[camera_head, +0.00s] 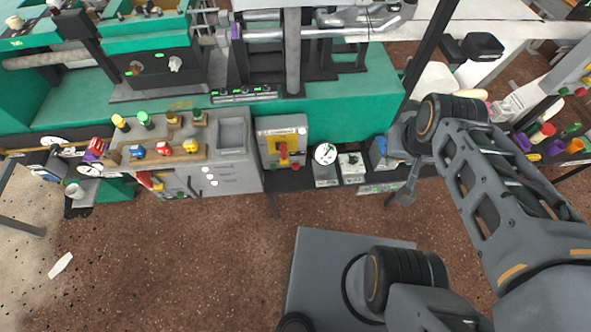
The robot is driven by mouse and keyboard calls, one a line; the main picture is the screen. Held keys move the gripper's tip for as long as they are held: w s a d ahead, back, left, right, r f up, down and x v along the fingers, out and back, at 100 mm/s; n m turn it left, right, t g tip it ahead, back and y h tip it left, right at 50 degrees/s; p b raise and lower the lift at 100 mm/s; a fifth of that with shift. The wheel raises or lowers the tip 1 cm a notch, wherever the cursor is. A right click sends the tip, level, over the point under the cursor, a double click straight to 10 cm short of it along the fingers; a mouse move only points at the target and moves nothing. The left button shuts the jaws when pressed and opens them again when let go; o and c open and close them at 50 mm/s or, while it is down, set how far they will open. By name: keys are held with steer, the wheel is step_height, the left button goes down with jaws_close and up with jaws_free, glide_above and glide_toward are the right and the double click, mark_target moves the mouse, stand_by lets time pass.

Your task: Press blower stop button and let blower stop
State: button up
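I cannot tell for certain which control is the blower stop button. A grey box with a yellow panel (283,140) carries a red and yellow switch (284,153) and a small red button (295,167) at its lower edge. A small pale control box (352,166) with small knobs or buttons stands to its right, beyond a round white gauge (325,153). My gripper (405,197) hangs at the end of my arm, to the right of these boxes and apart from them. Its fingers are small and dark, and their opening is unclear. The blower itself is not identifiable.
A grey console (225,170) at left holds a wooden strip (165,156) with several coloured toy-like pieces. Green machinery (340,105) stands behind. A white table (525,38) with bins is at upper right. The brown speckled floor (190,265) in front is mostly clear.

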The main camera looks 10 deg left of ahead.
jaws_close()
stand_by(1.1)
